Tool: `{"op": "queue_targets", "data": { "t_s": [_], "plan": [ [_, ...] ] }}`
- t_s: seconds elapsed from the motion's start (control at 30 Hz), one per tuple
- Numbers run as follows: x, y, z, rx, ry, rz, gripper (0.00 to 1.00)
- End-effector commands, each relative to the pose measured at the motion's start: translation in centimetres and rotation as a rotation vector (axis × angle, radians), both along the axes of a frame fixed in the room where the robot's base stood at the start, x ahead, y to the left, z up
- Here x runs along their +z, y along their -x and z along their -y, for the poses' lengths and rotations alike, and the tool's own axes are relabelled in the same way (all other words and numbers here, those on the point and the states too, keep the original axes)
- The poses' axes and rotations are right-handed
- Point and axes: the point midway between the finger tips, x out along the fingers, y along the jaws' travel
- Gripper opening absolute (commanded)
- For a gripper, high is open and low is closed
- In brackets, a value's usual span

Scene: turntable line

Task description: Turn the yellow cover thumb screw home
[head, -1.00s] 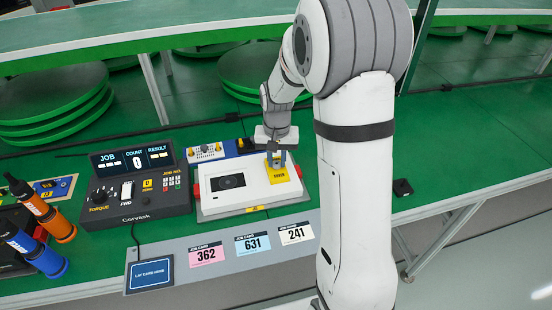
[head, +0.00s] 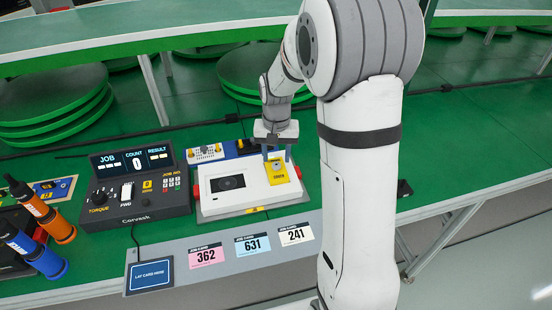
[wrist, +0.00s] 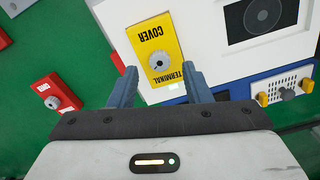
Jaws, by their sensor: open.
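The yellow terminal cover (head: 279,175) lies on the right part of the white turntable unit (head: 225,198). In the wrist view the yellow cover (wrist: 153,41) carries a grey knurled thumb screw (wrist: 159,61). The screw sits beyond my fingertips and between their lines. It also shows as a small grey spot in the head view (head: 277,166). My gripper (wrist: 157,80) is open and empty, with its fingertips near the cover's lower end. In the head view my gripper (head: 277,157) is above the cover's far end. How far the screw is turned in cannot be told.
A red block with a grey knob (wrist: 58,94) stands beside the unit. The torque controller (head: 135,188) stands left of the unit, with job cards (head: 250,245) in front.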

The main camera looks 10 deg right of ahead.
Motion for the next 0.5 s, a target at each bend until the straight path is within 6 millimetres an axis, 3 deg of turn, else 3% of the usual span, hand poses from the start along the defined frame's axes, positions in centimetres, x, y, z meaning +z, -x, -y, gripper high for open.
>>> {"op": "queue_targets", "data": {
  "t_s": [0.23, 0.5],
  "plan": [
    [4.2, -0.1, 0.0, 0.0, 0.0, 0.003, 0.44],
    [5.4, 0.0, 0.0, 0.0, 0.0, 0.0, 0.44]
  ]
}}
